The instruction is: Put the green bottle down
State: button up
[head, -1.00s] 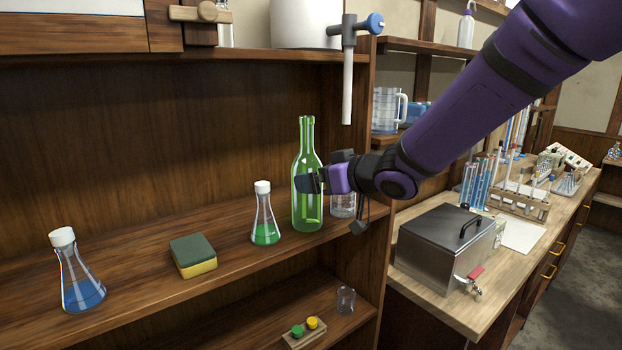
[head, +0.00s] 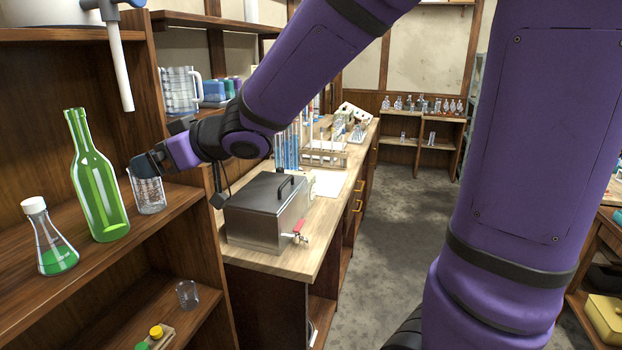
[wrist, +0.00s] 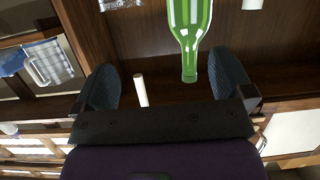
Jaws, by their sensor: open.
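The green bottle (head: 99,186) stands upright on the wooden shelf, beside the flask of green liquid. My gripper (head: 138,165) is open and empty, to the right of the bottle and apart from it, in front of a glass beaker (head: 149,197). In the wrist view the two fingers of my gripper (wrist: 172,84) are spread wide, and the bottle (wrist: 190,30) shows beyond them with its neck pointing toward the gap. Part of the beaker is hidden behind the fingers.
The flask with green liquid (head: 50,240) stands left of the bottle. A shelf side panel (head: 183,160) rises just right of the beaker. A metal bath (head: 266,212) sits on the bench to the right. A white tube (head: 119,66) hangs above the shelf.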

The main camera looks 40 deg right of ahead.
jog(key=s+d+r+m+h, duration=0.2)
jog(key=s+d+m+h, duration=0.45)
jog(key=d, duration=0.65)
jog(key=s+d+f+g+h, duration=0.1)
jog(key=s+g, duration=0.2)
jog(key=s, duration=0.6)
jog(key=s+d+f+m+g+h, duration=0.1)
jog(key=s+d+g, duration=0.1)
jog(key=s, duration=0.8)
jog(key=shift+s+f+g, duration=0.25)
jog(key=shift+f+g, duration=0.15)
jog(key=shift+g, duration=0.2)
